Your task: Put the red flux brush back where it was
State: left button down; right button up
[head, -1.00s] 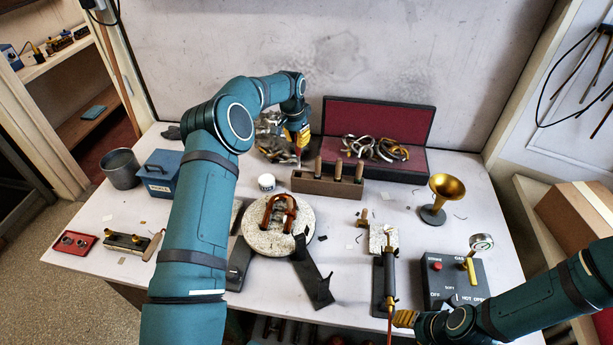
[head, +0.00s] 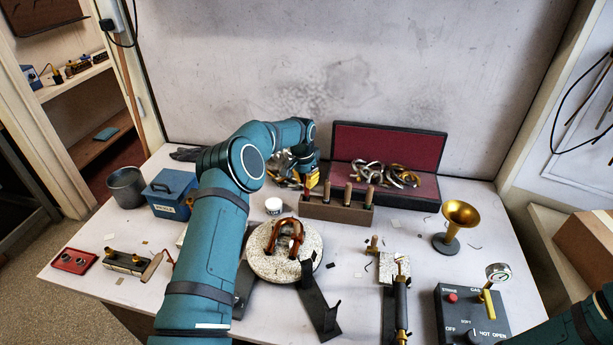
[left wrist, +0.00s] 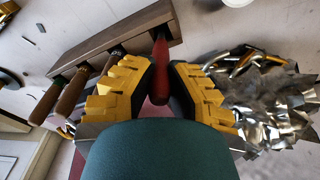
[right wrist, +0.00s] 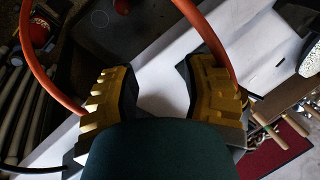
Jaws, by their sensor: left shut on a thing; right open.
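The red flux brush (left wrist: 160,62) shows in the left wrist view as a red handle between my left fingers. My left gripper (left wrist: 157,85) is shut on it; in the head view the left gripper (head: 311,184) is just above the left end of the wooden rack (head: 335,212). The rack also shows in the left wrist view (left wrist: 115,42), with the brush at its end. I cannot tell whether the brush's tip is in a slot; the fingers hide much of the brush. My right gripper (right wrist: 160,92) is open and empty in the right wrist view.
Several wooden-handled tools stand in the rack. Crumpled silvery metal (left wrist: 270,100) lies beside the left gripper. A red-lined case (head: 388,150) is behind the rack, a white jar (head: 273,205) in front-left.

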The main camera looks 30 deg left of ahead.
aim_at(307, 192)
pick_arm(q)
jog(key=shift+f, duration=0.85)
jog(key=shift+f+b, duration=0.15)
jog(key=shift+b, duration=0.15)
jog(key=shift+s, duration=0.1)
pick_arm(e)
jog(key=shift+f, duration=0.55)
pick_arm(q)
jog(key=c, duration=1.1)
grip_release()
jog(key=shift+f, duration=0.1)
jog(key=shift+o, duration=0.2)
pick_arm(e)
jog(key=shift+r, duration=0.1)
